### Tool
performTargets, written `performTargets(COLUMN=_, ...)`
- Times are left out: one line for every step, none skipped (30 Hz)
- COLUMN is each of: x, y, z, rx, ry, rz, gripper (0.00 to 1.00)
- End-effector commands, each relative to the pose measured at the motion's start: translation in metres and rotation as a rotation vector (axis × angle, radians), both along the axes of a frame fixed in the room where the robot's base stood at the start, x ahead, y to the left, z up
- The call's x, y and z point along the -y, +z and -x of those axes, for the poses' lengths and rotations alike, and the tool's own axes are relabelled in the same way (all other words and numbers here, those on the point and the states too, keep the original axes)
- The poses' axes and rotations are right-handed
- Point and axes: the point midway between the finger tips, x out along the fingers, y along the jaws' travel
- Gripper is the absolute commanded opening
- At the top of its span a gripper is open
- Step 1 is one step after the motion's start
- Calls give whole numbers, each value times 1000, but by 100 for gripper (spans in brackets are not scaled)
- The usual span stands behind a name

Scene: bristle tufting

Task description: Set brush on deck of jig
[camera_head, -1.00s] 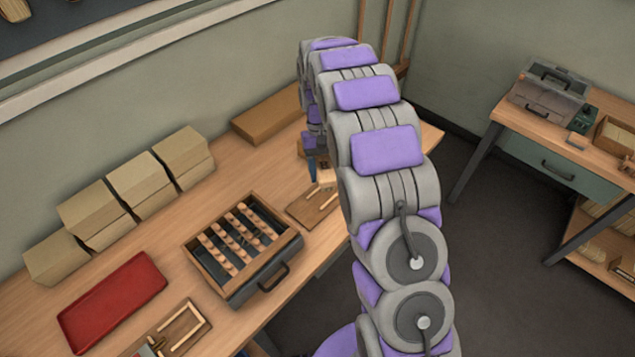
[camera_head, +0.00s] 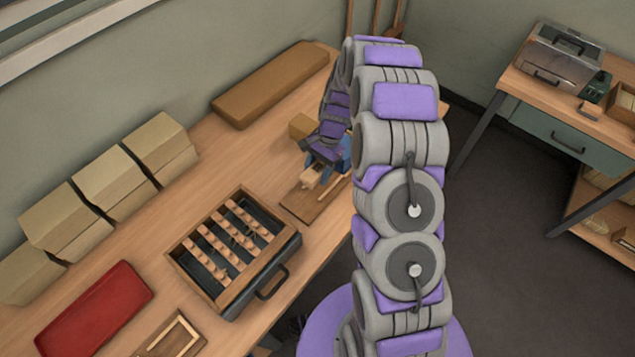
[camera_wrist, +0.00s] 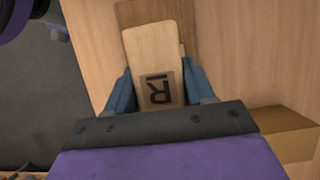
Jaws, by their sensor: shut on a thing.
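My gripper (camera_wrist: 160,92) is shut on the brush (camera_wrist: 152,58), a pale wooden block with a dark R-like mark, held between two blue fingers. In the head view my gripper (camera_head: 326,168) is low over the bench, with the pale end of the brush (camera_head: 311,178) showing beside it. A flat brown wooden board with a light strip, seemingly the jig (camera_head: 303,206), lies just below and in front. In the wrist view a brown board (camera_wrist: 140,12) shows beyond the brush. I cannot tell whether brush and board touch. No bristles can be made out.
A wooden tray (camera_head: 178,262) with rows of pegs stands left of the jig. A red tray (camera_head: 95,318), a second small board (camera_head: 160,345) and several cardboard boxes (camera_head: 160,145) are farther left. A long brown box (camera_head: 270,85) lies behind.

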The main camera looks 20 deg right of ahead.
Motion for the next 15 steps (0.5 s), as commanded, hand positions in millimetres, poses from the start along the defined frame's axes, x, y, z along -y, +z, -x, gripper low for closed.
performTargets(x=0, y=-9, z=1, rx=-2, ry=0, rz=-1, gripper=25)
performTargets(x=0, y=-12, z=1, rx=-2, ry=1, rz=-1, gripper=25)
performTargets(x=0, y=-15, z=1, rx=-2, ry=1, rz=-1, gripper=25)
performTargets(x=0, y=-17, z=1, rx=-2, ry=2, rz=-1, gripper=25)
performTargets(x=0, y=-19, z=1, rx=-2, ry=2, rz=-1, gripper=25)
performTargets(x=0, y=-23, z=1, rx=-4, ry=2, rz=-1, gripper=25)
performTargets(x=0, y=-27, z=1, rx=-4, ry=2, rz=-2, gripper=25)
performTargets(x=0, y=-31, z=2, rx=-5, ry=2, rz=-1, gripper=25)
performTargets(x=0, y=-38, z=2, rx=-6, ry=2, rz=-2, gripper=25)
performTargets(x=0, y=-42, z=2, rx=-6, ry=2, rz=-2, gripper=25)
performTargets(x=0, y=-46, z=2, rx=-6, ry=2, rz=-2, gripper=25)
performTargets(x=0, y=-50, z=1, rx=-5, ry=1, rz=-2, gripper=25)
performTargets(x=0, y=-52, z=1, rx=-4, ry=2, rz=-1, gripper=25)
performTargets(x=0, y=-52, z=1, rx=-2, ry=2, rz=-1, gripper=25)
performTargets(x=0, y=-52, z=1, rx=-1, ry=1, rz=0, gripper=25)
